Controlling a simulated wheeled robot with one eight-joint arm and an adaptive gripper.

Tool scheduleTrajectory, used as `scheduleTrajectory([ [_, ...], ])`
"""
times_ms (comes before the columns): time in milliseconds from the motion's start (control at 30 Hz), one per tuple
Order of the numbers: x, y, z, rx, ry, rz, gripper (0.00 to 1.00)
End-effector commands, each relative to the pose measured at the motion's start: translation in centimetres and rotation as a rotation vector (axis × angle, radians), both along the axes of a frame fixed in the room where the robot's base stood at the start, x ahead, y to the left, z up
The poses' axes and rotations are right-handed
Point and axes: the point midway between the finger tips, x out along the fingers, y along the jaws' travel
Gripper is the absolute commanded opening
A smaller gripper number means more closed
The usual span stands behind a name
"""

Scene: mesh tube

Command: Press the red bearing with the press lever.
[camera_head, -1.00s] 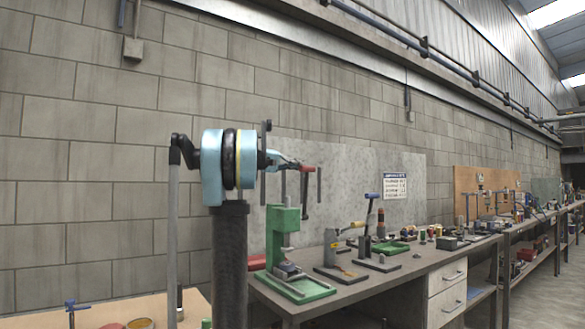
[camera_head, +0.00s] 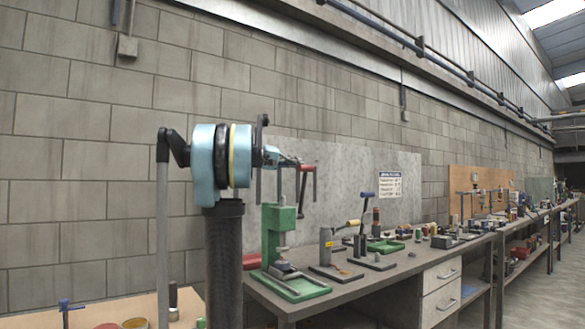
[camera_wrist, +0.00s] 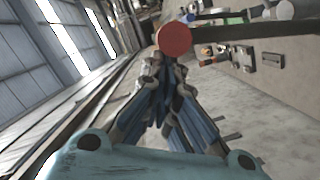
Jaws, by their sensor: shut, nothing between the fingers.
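The green press (camera_head: 279,238) stands on the near left end of the bench in the head view. A red grip (camera_head: 307,168) on a dark upright rod shows above it and looks like the press lever's handle. My gripper (camera_head: 291,161) is shut and empty, close to the left of this red part; contact cannot be told. In the wrist view my closed fingertips (camera_wrist: 164,75) point at a round red end (camera_wrist: 175,40), apparently the grip seen end-on, just beyond them. I cannot make out the red bearing; the press base is small and partly unclear.
The bench (camera_head: 375,288) carries a grey cylindrical tool (camera_head: 326,246), a blue-handled tool (camera_head: 363,225) and a green tray (camera_head: 385,246) right of the press. A drawer unit (camera_head: 442,283) is below. Another table (camera_head: 120,306) with cans is at lower left. A block wall closes the back.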

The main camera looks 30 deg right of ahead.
Motion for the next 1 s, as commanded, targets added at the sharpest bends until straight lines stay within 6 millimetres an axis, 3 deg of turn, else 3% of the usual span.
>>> scheduleTrajectory([
  [467,-8.9,-0.7,-2.1,0.031,-0.4,-0.004,0.0],
  [1000,-17.4,-1.3,-9.3,0.07,-0.91,-0.004,0.0],
])
